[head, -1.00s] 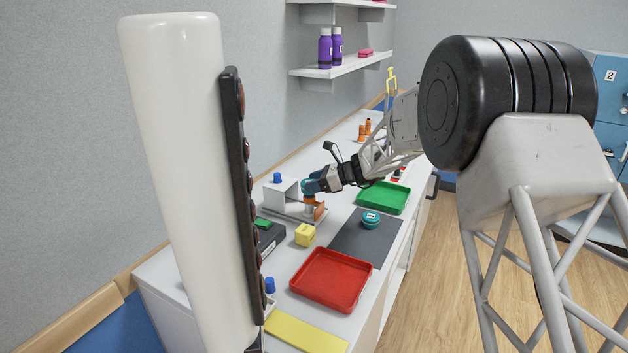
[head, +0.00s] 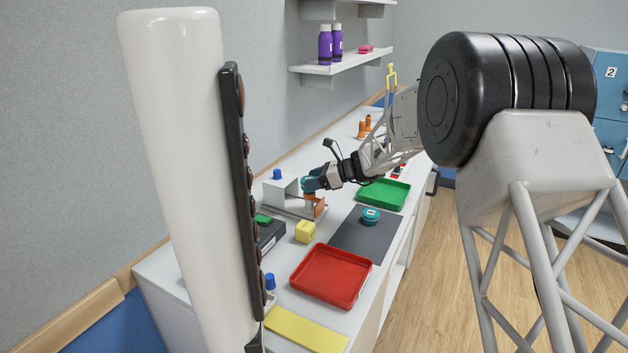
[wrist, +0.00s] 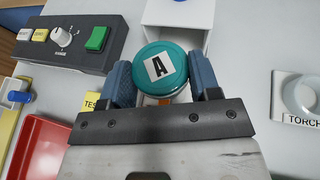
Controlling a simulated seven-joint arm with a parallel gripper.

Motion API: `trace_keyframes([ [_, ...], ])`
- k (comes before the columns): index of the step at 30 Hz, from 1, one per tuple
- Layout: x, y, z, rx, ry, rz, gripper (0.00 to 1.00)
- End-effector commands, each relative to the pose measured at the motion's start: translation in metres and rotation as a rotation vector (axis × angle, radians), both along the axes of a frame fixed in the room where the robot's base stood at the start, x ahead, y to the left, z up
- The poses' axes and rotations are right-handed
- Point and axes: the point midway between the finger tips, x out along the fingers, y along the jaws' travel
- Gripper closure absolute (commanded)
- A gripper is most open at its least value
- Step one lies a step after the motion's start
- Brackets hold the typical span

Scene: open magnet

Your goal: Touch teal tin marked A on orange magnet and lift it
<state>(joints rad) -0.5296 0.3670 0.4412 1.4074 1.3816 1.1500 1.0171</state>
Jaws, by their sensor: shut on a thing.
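The teal tin marked A (wrist: 160,68) is between the two blue fingertips of my gripper (wrist: 163,84), which is shut on its sides. Its white label with a black A faces the wrist camera. In the head view my gripper (head: 309,185) holds the teal tin over the bench, right above the orange magnet (head: 312,197). A bit of orange also shows just under the tin in the wrist view (wrist: 165,101). The tin hides most of the magnet there, and I cannot tell whether the two touch.
A white block with a blue knob (head: 277,174) stands just behind. A dark control box (wrist: 75,42), a yellow block (head: 305,231), a red tray (head: 331,300) and a green tray (head: 384,207) are around. Another teal tin (head: 371,215) sits on a dark mat (head: 365,241).

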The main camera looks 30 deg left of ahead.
Motion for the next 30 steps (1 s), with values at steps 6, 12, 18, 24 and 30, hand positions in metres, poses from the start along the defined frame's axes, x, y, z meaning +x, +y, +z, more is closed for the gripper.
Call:
trace_keyframes([
  [6,0.0001,0.0,-0.0018,0.0,0.0,0.0,0.67],
  [12,0.0001,0.0001,-0.0035,0.0,0.0,0.0,0.67],
  [18,0.0001,0.0,-0.0052,0.0,0.0,0.0,0.67],
  [24,0.0001,0.0,-0.0068,0.0,0.0,0.0,0.67],
  [30,0.0001,0.0,-0.0086,0.0,0.0,0.0,0.67],
])
